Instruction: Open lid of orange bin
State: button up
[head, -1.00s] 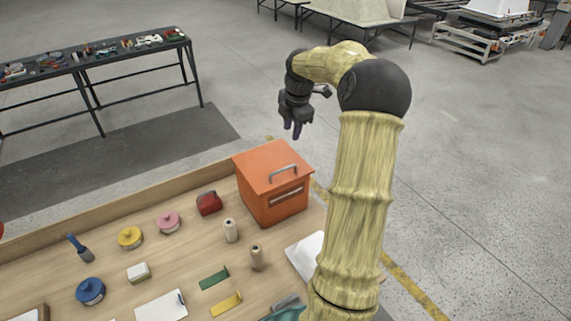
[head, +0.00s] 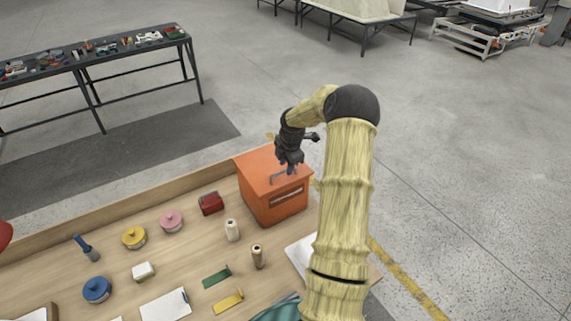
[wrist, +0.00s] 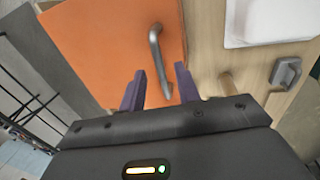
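The orange bin (head: 272,203) stands at the back right of the wooden table, its lid (head: 255,165) down. A grey bar handle (head: 279,179) is on the lid near its front edge. My gripper (head: 290,168) is over the lid at the handle. In the wrist view the two dark purple fingers of my gripper (wrist: 160,88) are apart, with the handle (wrist: 156,55) running between and beyond them over the orange lid (wrist: 108,45). Nothing is held. I cannot tell whether the fingers touch the handle.
Several small items, including a red box (head: 211,203), a white spool (head: 232,230) and a brown spool (head: 257,256), stand left of and before the bin. A white tray (head: 301,255) lies at its front right. The table has a raised back rim (head: 120,200).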

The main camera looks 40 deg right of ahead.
jog(key=shift+f, duration=0.6)
jog(key=shift+w, duration=0.1)
grip_shut()
jog(key=shift+w+r, duration=0.1)
